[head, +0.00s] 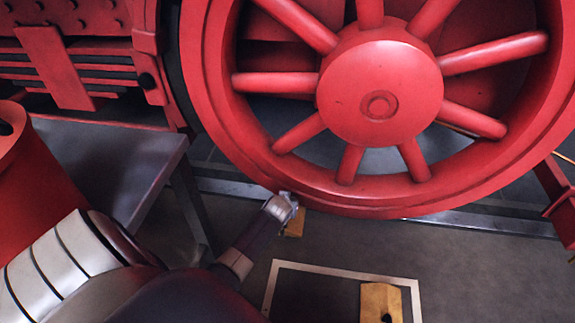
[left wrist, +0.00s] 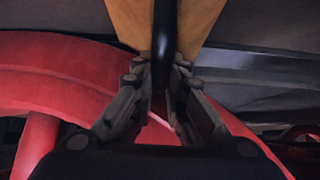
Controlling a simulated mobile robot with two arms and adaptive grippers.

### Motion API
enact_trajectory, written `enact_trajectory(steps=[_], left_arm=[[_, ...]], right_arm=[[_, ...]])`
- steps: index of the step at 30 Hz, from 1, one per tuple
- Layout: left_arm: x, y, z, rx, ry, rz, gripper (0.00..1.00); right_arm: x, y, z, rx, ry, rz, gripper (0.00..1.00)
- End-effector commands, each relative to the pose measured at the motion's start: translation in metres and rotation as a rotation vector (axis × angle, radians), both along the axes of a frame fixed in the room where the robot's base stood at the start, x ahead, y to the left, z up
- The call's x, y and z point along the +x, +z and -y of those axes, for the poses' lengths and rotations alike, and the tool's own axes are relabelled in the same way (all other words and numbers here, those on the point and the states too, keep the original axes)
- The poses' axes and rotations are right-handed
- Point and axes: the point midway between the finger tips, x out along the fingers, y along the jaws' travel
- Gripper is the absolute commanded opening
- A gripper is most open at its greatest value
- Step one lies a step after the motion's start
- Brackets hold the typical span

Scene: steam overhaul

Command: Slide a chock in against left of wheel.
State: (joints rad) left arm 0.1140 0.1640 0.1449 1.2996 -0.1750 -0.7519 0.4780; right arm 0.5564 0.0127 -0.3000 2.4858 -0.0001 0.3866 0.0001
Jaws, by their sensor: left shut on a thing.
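The big red spoked wheel (head: 380,95) stands on a rail (head: 470,222) in the head view. My left gripper (head: 288,205) is low at the wheel's lower left rim. In the left wrist view the left gripper (left wrist: 163,85) is shut on the black handle (left wrist: 165,35) of a yellow chock (left wrist: 128,20). Only a small part of this held chock (head: 296,226) shows in the head view, just below the rim; my gripper hides the rest. I cannot tell whether it touches the wheel or rail. A second yellow chock (head: 381,300) lies on the floor. My right gripper is not in view.
A pale outlined rectangle (head: 345,272) on the floor surrounds the second chock. A grey metal table (head: 120,165) stands at the left, with a red cylindrical part (head: 35,185) by it. A red bracket (head: 560,205) is at the right edge. Floor right of the rectangle is clear.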

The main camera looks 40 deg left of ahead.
Motion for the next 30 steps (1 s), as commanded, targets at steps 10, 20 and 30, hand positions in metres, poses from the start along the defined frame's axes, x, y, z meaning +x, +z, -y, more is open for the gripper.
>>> enact_trajectory(steps=[10, 20, 30], left_arm=[[0.0101, 0.0112, -0.0020, 0.009, -0.005, 0.031, 0.36], [0.0095, 0.0113, -0.0042, 0.011, -0.002, 0.030, 0.36], [0.0078, 0.0087, -0.0030, 0.008, -0.002, 0.024, 0.63]], right_arm=[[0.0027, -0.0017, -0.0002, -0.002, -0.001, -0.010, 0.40], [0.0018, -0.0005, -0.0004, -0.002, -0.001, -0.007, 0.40], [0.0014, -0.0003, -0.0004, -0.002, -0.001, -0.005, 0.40]])
